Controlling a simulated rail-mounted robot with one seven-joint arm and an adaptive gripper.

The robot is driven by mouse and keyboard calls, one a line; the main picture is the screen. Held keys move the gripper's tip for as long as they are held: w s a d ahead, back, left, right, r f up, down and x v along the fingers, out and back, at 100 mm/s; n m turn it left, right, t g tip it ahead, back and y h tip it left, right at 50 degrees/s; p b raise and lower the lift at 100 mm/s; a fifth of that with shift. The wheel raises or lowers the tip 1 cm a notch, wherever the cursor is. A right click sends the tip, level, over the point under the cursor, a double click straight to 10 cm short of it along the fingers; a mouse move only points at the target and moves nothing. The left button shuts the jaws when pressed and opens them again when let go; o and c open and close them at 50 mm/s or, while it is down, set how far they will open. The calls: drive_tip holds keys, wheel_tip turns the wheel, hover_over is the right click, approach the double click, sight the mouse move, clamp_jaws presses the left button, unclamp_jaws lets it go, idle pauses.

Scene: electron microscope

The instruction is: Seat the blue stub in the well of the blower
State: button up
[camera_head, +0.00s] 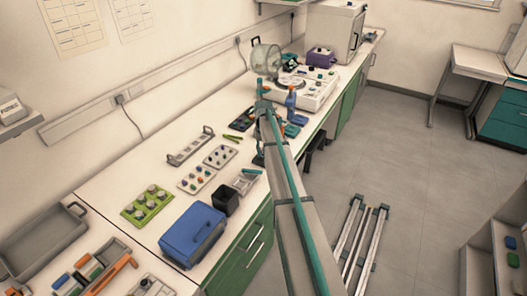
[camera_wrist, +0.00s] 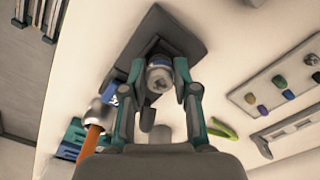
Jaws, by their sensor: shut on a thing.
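In the wrist view my gripper (camera_wrist: 161,88) is shut on the blue stub (camera_wrist: 160,72), a small round piece with a pale grey face and a blue band at its rim. The stub shows against a dark grey block (camera_wrist: 180,32) with a raised part, which looks like the blower. I cannot tell whether the stub touches it or how far above it is; the well is hidden behind the stub and fingers. In the head view my arm covers the gripper, the stub and most of this spot on the bench.
The wrist view shows a tray of coloured stubs (camera_wrist: 283,84) at right, green tweezers (camera_wrist: 221,128) and an orange-handled tool (camera_wrist: 90,140) at lower left. In the head view a blue bottle (camera_head: 291,103) stands right of my arm, and a blue box (camera_head: 192,235) sits at the front.

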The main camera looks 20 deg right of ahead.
drive_tip(key=shift+f, duration=0.4)
idle(0.3)
drive_tip(key=o, duration=1.1)
drive_tip(key=shift+c, duration=0.2)
drive_tip(key=shift+r, duration=0.1)
wheel_tip(320, 180, up, 12)
